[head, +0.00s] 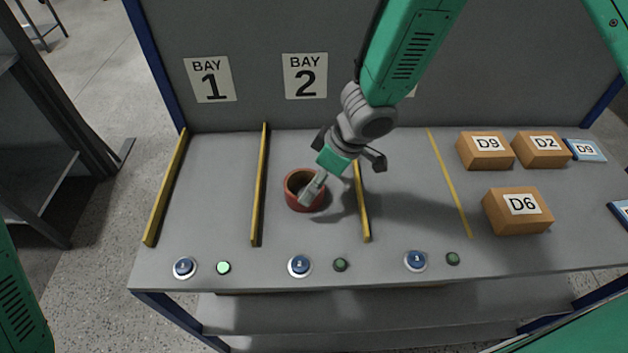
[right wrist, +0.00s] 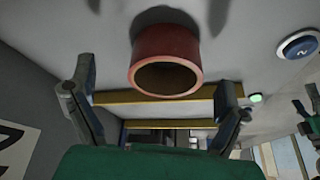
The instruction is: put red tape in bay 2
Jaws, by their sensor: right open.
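The red tape (head: 291,199) is a thick ring lying on the bench in bay 2, under the BAY 2 sign (head: 305,76). It sits between two yellow dividers (head: 259,190). My right gripper (head: 338,162) is above and to the right of the tape and hides part of its right side in the head view. In the right wrist view the tape (right wrist: 165,55) shows beyond and between the spread fingers, with its opening visible. The fingers are open and hold nothing. My left gripper is not in the head view.
Blue buttons, including button 2 (head: 299,265), line the front edge. The light beside button 1 (head: 223,267) glows. Bay 1 is empty.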

